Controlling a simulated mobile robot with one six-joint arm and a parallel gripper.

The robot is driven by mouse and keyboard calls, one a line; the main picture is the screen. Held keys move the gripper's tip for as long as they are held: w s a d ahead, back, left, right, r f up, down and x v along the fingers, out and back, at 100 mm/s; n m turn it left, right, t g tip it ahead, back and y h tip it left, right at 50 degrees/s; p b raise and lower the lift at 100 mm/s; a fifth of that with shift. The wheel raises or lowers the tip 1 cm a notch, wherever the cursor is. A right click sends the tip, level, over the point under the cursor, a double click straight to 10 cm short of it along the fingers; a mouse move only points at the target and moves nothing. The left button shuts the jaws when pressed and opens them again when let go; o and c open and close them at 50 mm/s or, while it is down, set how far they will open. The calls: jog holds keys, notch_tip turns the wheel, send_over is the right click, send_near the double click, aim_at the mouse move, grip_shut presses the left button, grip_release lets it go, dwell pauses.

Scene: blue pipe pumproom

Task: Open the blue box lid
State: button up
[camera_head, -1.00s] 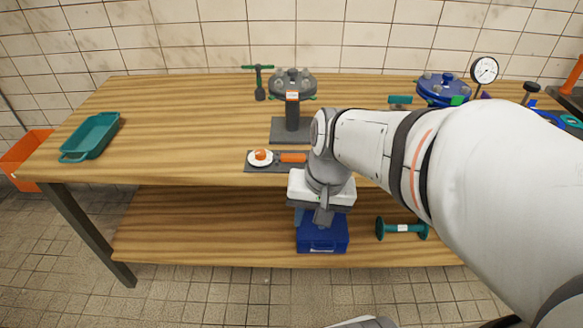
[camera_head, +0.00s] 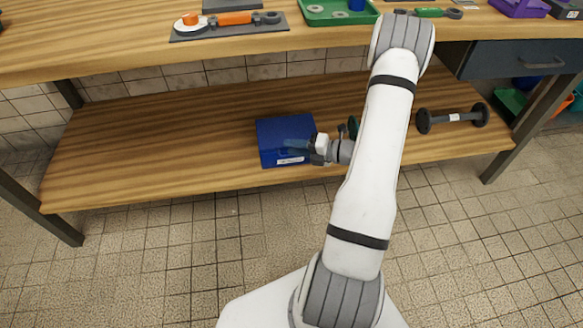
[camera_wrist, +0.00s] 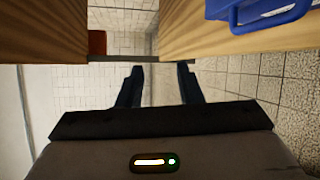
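The blue box (camera_head: 278,132) sits on the lower wooden shelf near its front edge. Its top looks flat and shut, and a pale label shows on its front. In the wrist view the box's blue side and its loop-shaped blue handle (camera_wrist: 272,15) show at the upper right, cut off by the frame. My gripper (camera_wrist: 160,69) is open, with its two dark fingers apart and nothing between them. In the head view my gripper (camera_head: 298,146) reaches from the right across the box's front right part. Whether it touches the box cannot be told.
The lower shelf (camera_head: 180,130) is clear left of the box. A dark dumbbell-shaped pipe piece (camera_head: 452,118) lies on the shelf to the right. The tabletop above holds a green tray (camera_head: 338,20) and a dark mat with orange-handled parts (camera_head: 230,25). A drawer (camera_head: 530,62) hangs at the right.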

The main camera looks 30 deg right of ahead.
jog(key=d+f+m+t+h+b, duration=0.3)
jog(key=d+f+m, duration=0.35)
jog(key=f, duration=0.45)
jog(key=shift+m, duration=0.45)
jog(key=x, duration=0.2)
jog(key=b+x, duration=0.1)
jog(key=x, duration=0.2)
jog(key=b+x, duration=0.1)
jog(key=x, duration=0.1)
jog(key=shift+w+a+r, duration=0.2)
jog(key=shift+w+r, duration=0.05)
jog(key=shift+c, duration=0.3)
grip_shut()
